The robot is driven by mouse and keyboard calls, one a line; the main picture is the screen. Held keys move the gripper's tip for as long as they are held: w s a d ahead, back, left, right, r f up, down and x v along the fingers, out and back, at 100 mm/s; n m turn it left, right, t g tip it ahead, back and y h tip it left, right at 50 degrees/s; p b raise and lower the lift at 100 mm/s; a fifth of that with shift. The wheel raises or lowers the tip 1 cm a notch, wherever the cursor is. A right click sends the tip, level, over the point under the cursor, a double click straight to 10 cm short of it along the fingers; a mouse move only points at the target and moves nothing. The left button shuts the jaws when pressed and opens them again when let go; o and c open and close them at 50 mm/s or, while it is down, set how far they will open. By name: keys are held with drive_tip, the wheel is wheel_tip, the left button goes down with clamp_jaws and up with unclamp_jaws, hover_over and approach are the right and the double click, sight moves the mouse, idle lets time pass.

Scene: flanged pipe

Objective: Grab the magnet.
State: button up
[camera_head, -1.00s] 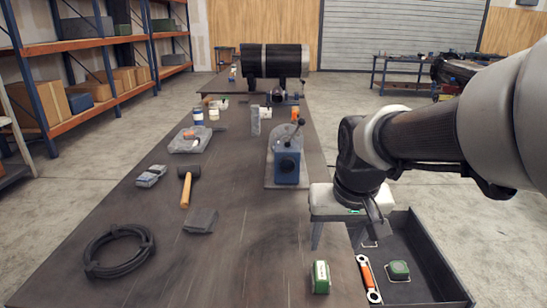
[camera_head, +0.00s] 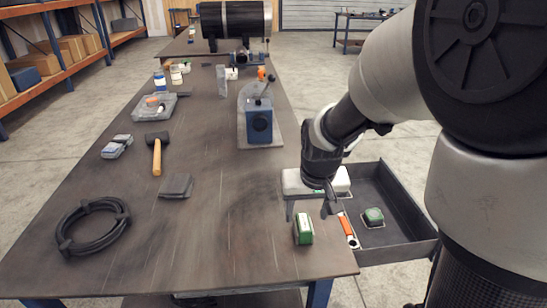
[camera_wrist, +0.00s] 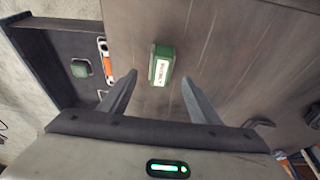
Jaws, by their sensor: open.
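A green block with a white label (camera_head: 303,230) stands on the dark table near its front right edge; it also shows in the wrist view (camera_wrist: 162,66). A smaller green piece on a light base (camera_head: 373,216) lies in the tray, and also shows in the wrist view (camera_wrist: 80,69). I cannot tell for certain which is the magnet. My gripper (camera_head: 311,208) is open and empty, above the table's right edge, just behind the labelled block in the head view. In the wrist view my gripper (camera_wrist: 160,78) has the labelled block centred beyond its fingertips, with no visible contact.
The dark tray (camera_head: 405,212) adjoins the table's right edge and holds an orange wrench (camera_head: 345,224). A blue machine (camera_head: 259,126), a mallet (camera_head: 157,155), a dark block (camera_head: 176,186) and a black cable coil (camera_head: 93,225) are on the table. The table's front middle is clear.

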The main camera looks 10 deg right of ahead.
sight(304, 221)
drive_tip(key=b+x, duration=0.1)
drive_tip(key=x, duration=0.5)
drive_tip(key=shift+s+a, duration=0.1)
drive_tip(key=shift+s, duration=0.1)
drive_tip(key=shift+r, duration=0.15)
clamp_jaws()
